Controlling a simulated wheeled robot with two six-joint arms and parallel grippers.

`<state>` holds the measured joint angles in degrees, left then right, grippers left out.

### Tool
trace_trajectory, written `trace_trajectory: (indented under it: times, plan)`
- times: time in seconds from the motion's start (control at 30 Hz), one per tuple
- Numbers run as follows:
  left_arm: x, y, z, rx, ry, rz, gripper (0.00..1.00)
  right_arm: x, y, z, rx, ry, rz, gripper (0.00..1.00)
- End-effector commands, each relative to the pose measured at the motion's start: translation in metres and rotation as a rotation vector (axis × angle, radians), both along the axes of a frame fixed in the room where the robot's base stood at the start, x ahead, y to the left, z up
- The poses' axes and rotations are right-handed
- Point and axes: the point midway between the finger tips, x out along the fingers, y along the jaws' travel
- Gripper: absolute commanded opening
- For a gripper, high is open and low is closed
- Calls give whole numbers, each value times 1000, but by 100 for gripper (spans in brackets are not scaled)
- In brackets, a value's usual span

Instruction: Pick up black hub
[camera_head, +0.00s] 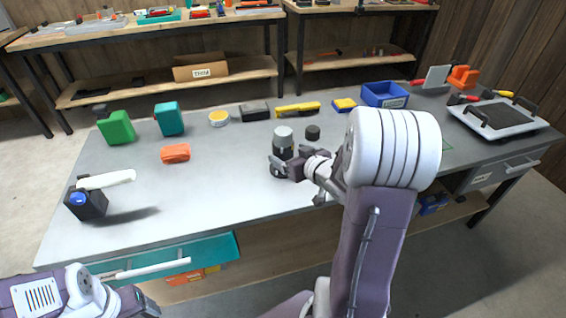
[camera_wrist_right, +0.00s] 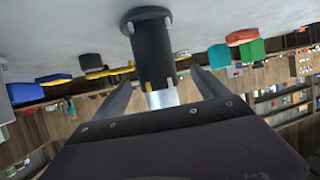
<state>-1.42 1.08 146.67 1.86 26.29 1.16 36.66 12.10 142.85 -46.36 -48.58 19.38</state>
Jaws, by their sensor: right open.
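The black hub (camera_head: 283,152) stands upright on the grey workbench (camera_head: 225,185), a dark cylinder with a light grey top and a wider foot. In the right wrist view, which is upside down, the hub (camera_wrist_right: 152,50) stands between the two fingers, its flange on the bench. My right gripper (camera_head: 279,165) is open at the hub, with one finger on each side of it; I cannot tell whether they touch it. My left arm shows at the bottom left; its gripper (camera_head: 143,302) is only partly visible, and its fingers cannot be made out.
A short black cylinder (camera_head: 312,132) stands close behind the hub. A yellow tool (camera_head: 297,110), a blue bin (camera_head: 385,95) and a white tray (camera_head: 500,118) lie behind and right. An orange block (camera_head: 175,153) is left. The bench's front middle is clear.

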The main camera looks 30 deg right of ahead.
Motion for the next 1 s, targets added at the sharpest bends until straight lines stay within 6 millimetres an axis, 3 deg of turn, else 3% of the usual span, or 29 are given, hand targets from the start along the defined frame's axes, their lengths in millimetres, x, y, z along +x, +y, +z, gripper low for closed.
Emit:
trace_trajectory:
  times: [0.2, 0.37, 0.6, 0.9, 1.0]
  plan:
    - [0, 0, -11, 0, 0, 0, 73, 29, 0, -14, -1, 3, 1, 85]
    - [0, 0, -11, 0, 0, 0, 73, 35, -1, -15, 0, 2, -1, 85]
    - [0, 0, -24, 0, 0, 0, 73, 73, -6, -32, -1, 3, 1, 85]
    - [0, 0, -24, 0, 0, 0, 73, 81, -6, -32, 0, 3, -1, 85]
    - [0, 0, -24, 0, 0, 0, 73, 80, -6, -32, 0, 3, -1, 57]
